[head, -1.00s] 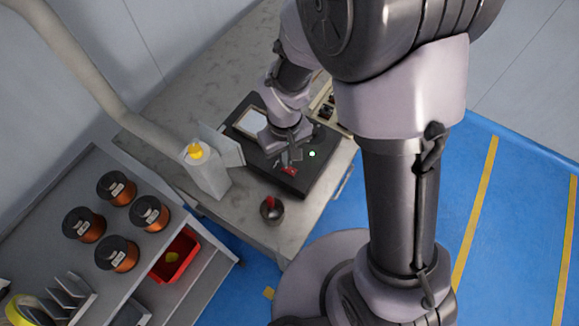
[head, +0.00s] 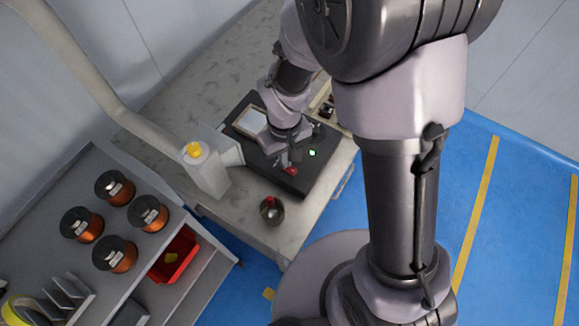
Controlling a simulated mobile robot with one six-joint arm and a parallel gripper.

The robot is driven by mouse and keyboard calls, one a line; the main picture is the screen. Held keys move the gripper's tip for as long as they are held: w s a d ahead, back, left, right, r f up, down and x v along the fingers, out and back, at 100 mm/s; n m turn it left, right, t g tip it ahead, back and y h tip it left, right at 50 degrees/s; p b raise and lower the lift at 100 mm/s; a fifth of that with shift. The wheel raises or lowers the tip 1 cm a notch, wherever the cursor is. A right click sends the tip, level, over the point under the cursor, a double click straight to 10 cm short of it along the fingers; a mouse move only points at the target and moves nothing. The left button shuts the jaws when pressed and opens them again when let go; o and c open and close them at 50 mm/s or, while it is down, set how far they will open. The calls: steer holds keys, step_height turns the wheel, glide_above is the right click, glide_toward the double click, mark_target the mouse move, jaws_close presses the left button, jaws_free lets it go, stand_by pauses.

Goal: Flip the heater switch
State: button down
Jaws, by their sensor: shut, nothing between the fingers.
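A dark flat unit (head: 310,176) lies on the grey bench and has a pale square plate (head: 251,123) at its far left. A small red switch (head: 290,171) sits near its front edge, and a green light (head: 312,153) glows to the right of it. My gripper (head: 287,163) points down over the unit, shut and empty, with its tips right at the red switch. I cannot tell whether the tips touch the switch. My wrist hides part of the unit.
A small cup with a red-topped item (head: 271,210) stands in front. A grey rack at left holds copper spools (head: 116,253) and a red bin (head: 174,256).

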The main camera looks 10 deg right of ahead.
steer(key=shift+f+b, duration=0.3)
steer(key=shift+f, duration=0.15)
steer(key=shift+r, duration=0.15)
step_height(320, 180, up, 7)
steer(key=p, duration=0.5)
steer(key=shift+p, duration=0.3)
